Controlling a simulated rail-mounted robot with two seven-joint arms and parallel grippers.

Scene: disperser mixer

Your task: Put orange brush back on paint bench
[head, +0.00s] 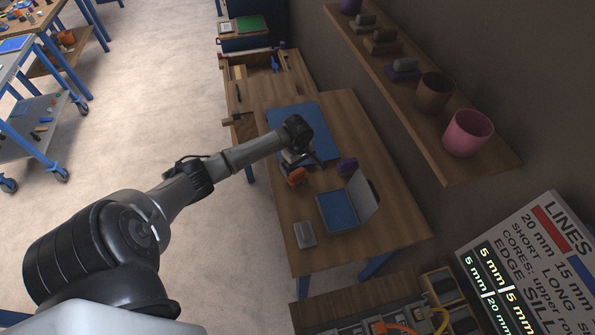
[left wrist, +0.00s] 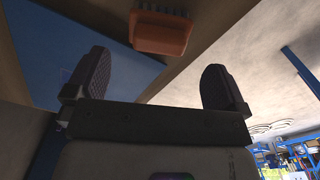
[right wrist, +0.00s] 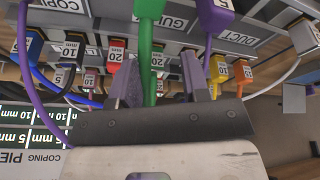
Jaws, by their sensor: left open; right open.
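The orange brush (head: 296,177) is on the wooden bench (head: 390,215), close to the front edge of the blue mat (head: 318,130). I take this bench to be the paint bench. My left gripper (head: 299,158) is just behind the brush in the head view, low over the bench. In the left wrist view the orange brush (left wrist: 160,38) shows its dark bristles beyond my open fingers (left wrist: 155,75), not gripped. My right gripper (right wrist: 162,82) is open in the right wrist view, with a green cable between its fingers. It is outside the head view.
A box with a blue inside and raised lid (head: 340,208), a grey block (head: 305,234) and a dark purple item (head: 347,165) share the bench. A wall shelf (head: 425,125) with pots runs along the right. Several labelled cables (right wrist: 155,40) crowd my right gripper.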

